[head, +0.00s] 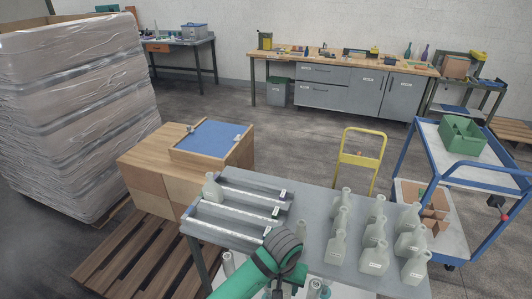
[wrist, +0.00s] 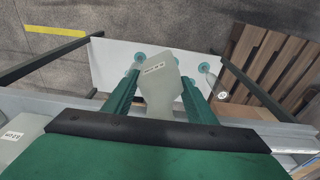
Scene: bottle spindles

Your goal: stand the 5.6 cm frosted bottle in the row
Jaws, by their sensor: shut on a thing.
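My gripper (wrist: 160,78) is shut on a pale frosted bottle (wrist: 160,90) with a small label, too small to read. In the wrist view the bottle sits between the two green fingers, above a white surface. In the head view my green arm comes in at the bottom, in front of the table's near edge, and hides the gripper's tips. The grey rack of rows (head: 232,224) lies on the left of the table, beyond and left of the arm. One frosted bottle (head: 211,188) stands at its back left end. The row labels are unreadable.
Several frosted bottles (head: 374,232) stand in groups on the right of the grey table (head: 312,200). A wooden crate with a blue top (head: 210,140) stands behind the rack. A blue trolley (head: 465,160) is at right, a yellow hand cart (head: 361,160) behind. A pallet (head: 125,245) lies at left.

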